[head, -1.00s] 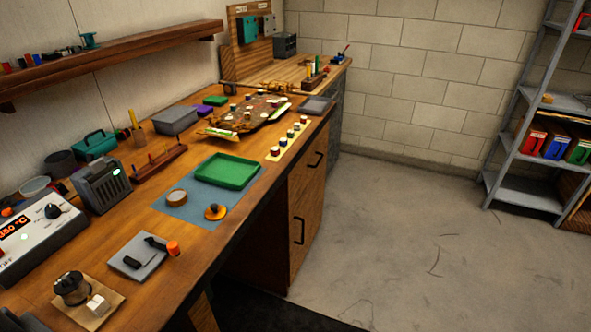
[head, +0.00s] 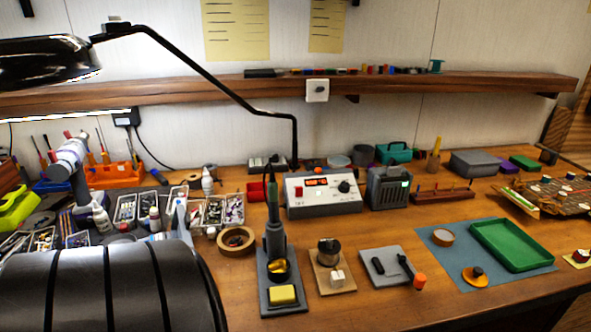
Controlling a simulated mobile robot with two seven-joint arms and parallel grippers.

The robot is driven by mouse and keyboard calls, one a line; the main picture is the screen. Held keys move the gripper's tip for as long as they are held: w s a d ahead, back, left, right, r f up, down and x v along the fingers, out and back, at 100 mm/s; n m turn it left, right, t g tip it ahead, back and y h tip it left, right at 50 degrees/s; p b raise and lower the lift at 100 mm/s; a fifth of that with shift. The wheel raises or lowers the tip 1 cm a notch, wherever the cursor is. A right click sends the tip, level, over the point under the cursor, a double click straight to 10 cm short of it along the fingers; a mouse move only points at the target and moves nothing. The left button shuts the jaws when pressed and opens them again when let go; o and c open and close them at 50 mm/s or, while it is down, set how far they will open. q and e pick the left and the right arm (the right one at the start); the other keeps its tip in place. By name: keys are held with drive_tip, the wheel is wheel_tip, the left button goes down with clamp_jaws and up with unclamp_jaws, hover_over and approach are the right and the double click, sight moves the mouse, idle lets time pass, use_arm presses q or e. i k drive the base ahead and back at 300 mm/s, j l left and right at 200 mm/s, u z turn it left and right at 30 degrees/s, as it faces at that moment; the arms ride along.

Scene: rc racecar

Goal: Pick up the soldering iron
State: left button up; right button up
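The soldering iron (head: 272,205) stands upright in its holder on the bench, left of the middle of the head view. Its dark handle points up and a cable seems to run from its top. The holder's grey base (head: 264,301) carries a brass-coloured coil of cleaning wool (head: 279,268) and a yellow sponge (head: 283,294). The iron's lower end is hidden in the holder. Neither of my grippers can be made out in this view.
A soldering station (head: 323,194) stands behind the iron. A tape roll (head: 236,240) lies left of it, a solder spool (head: 328,251) right. A black lamp arm (head: 215,80) reaches overhead. A large dark rounded shape (head: 110,290) blocks the lower left. Bare bench shows at front right.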

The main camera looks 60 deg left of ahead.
sight(275, 220)
drive_tip(key=u, duration=2.05)
